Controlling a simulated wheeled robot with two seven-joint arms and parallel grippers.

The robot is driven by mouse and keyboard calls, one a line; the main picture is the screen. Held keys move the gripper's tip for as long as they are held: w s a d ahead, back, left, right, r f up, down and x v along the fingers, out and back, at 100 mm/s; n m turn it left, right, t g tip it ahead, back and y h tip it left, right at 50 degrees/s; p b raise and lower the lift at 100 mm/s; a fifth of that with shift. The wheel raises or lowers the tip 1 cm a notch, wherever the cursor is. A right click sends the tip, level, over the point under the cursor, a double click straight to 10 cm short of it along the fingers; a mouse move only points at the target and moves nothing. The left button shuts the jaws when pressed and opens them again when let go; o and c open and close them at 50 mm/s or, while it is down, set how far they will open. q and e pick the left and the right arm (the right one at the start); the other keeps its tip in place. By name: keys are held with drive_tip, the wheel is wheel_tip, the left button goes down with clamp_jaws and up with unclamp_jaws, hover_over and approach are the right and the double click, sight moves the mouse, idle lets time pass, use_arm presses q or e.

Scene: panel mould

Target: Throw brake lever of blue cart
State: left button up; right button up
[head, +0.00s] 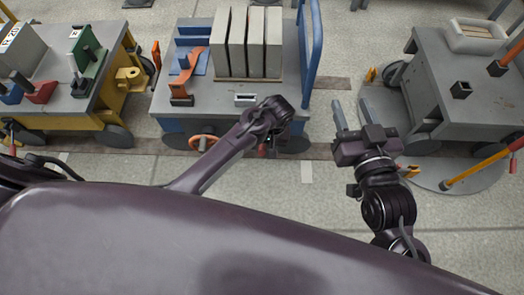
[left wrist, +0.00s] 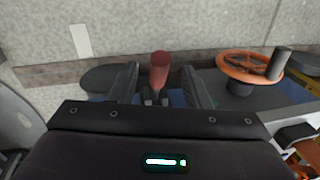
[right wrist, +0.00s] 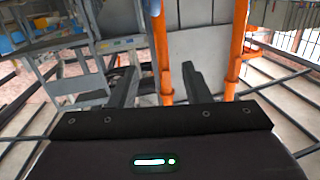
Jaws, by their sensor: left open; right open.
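The blue cart (head: 228,93) stands in the middle of the head view, with a grey top and a blue push handle (head: 313,50) on its right. Its red-gripped brake lever (left wrist: 160,69) stands up between the fingers of my left gripper (left wrist: 161,84) in the left wrist view. The fingers are spread, with a gap showing on each side of the red grip. In the head view my left gripper (head: 271,143) is at the cart's near side and mostly hidden by its arm. My right gripper (head: 352,106) is open and empty over the floor, right of the cart.
An orange handwheel (head: 203,142) is on the blue cart's near side, left of my left gripper. Upright grey panels (head: 249,42) stand on the cart. A yellow cart (head: 112,98) stands left, a grey cart (head: 465,85) right.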

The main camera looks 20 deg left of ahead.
sight(263, 149)
use_arm(q)
drive_tip(key=f, duration=0.1)
drive_tip(key=f+b, duration=0.1)
drive_tip(key=f, duration=0.2)
drive_tip(key=shift+a+b, duration=0.35)
drive_tip(key=shift+f, duration=0.2)
use_arm(e)
wheel_tip(263, 149, up, 14)
drive_tip(key=s+d+t+y, duration=0.1)
drive_tip(key=t+y, duration=0.1)
drive_tip(key=t, duration=0.5)
drive_tip(key=shift+s+d+r+y, duration=0.15)
drive_tip(key=shift+s+d+y, duration=0.25)
use_arm(q)
drive_tip(key=shift+s, duration=0.1)
clamp_jaws()
